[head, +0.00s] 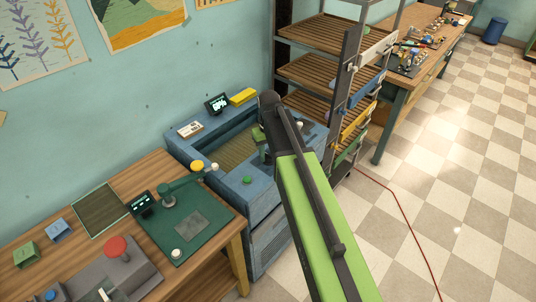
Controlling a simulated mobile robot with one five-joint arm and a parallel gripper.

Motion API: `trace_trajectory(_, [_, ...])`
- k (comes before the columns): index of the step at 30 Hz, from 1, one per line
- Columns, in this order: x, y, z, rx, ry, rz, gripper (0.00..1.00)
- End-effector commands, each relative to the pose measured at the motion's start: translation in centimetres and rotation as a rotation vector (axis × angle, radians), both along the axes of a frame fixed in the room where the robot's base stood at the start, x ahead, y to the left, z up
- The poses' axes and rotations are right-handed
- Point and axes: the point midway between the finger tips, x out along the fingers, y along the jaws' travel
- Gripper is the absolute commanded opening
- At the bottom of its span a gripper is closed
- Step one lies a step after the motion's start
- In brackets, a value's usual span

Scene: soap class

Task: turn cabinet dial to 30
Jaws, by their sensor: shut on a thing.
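The blue cabinet (188,147) stands against the wall, with a sunken slatted bay in its top. A small dark display (217,103) with light markings stands at its back edge; its reading is too small to make out. My gripper (264,157) is low over the cabinet top, right of the bay, partly hidden behind my arm. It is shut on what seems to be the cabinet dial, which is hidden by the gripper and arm. A green button (247,180) is on the cabinet's front ledge. A pale knob (299,125) shows right of my arm.
A yellow block (243,96) and a white label card (190,129) are on the cabinet's back edge. A wooden bench (150,172) with a green press-like device (180,190) adjoins on the left. A slatted rack (318,68) stands close behind right. Checkered floor is open at right.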

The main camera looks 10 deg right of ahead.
Motion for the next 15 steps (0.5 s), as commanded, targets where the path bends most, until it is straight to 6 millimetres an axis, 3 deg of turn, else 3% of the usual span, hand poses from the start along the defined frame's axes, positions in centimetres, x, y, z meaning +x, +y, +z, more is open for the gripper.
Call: trace_trajectory(15, [-0.26, -0.01, -0.06, -0.001, 0.007, -0.490, 0.00])
